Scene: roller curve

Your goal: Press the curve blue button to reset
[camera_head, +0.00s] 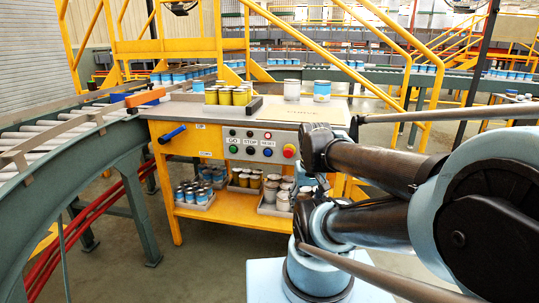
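The blue button (268,152) is a small round button on the white front panel (219,146) of the yellow workstation, below the RESET label. To its left are a dark button (250,150) under STOP and a green button (233,149) under GO. To its right is a red button (289,151) on a yellow base. My arm's links fill the right side of the view, with a dark joint just right of the panel. I cannot make out my gripper or its fingers, and nothing covers the blue button.
A blue handle (172,134) sticks out at the panel's left. Yellow cans (228,95) and two larger cans (322,91) stand on the worktop. More cans fill trays on the shelf below. A roller conveyor (62,135) curves along the left. Floor in front is clear.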

